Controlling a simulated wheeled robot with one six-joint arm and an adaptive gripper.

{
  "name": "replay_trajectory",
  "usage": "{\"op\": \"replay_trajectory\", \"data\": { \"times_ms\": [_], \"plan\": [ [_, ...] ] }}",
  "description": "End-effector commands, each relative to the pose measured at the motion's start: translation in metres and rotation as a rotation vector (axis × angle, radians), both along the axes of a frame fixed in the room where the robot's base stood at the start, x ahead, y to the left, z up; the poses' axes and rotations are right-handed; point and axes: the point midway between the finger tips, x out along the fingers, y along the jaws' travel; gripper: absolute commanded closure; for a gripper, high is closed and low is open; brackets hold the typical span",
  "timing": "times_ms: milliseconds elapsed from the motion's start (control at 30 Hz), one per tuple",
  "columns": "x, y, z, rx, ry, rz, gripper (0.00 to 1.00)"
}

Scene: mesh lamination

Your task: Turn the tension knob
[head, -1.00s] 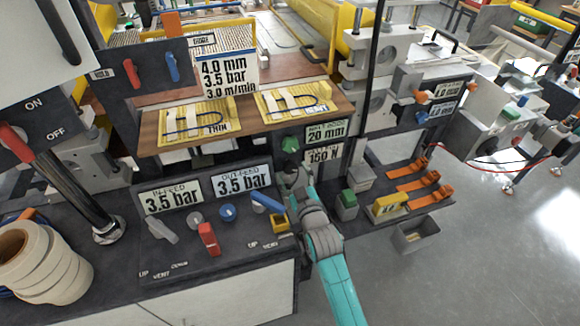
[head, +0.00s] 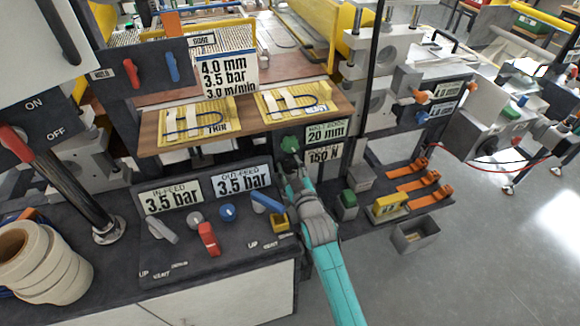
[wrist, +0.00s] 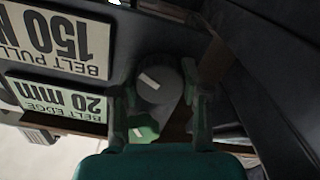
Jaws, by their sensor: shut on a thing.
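The tension knob, a dark grey round knob (wrist: 160,78) with a white pointer mark, sits beside the "BELT PULL 150 N" plate (wrist: 52,38) in the wrist view. The plate also shows in the head view (head: 323,154). My gripper (wrist: 160,97) has one finger on each side of the knob and is shut on it. In the head view my gripper (head: 291,165) reaches the panel and hides most of this knob. The green knob (head: 290,144) is just above it, beside the "20 mm" plate (head: 326,132); it also shows in the wrist view (wrist: 145,130).
A wooden shelf (head: 150,142) with yellow boards overhangs close above. A blue lever (head: 267,203) and yellow block (head: 280,222) are left of my arm. A green-topped block (head: 347,200) and a grey bin (head: 417,234) are to the right.

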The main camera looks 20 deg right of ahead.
Motion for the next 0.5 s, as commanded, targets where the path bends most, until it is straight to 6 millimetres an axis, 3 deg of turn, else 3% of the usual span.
{"op": "replay_trajectory", "data": {
  "times_ms": [500],
  "plan": [
    [0.0001,-0.0005,0.0003,0.266,0.0,0.0,0.9]
  ]
}}
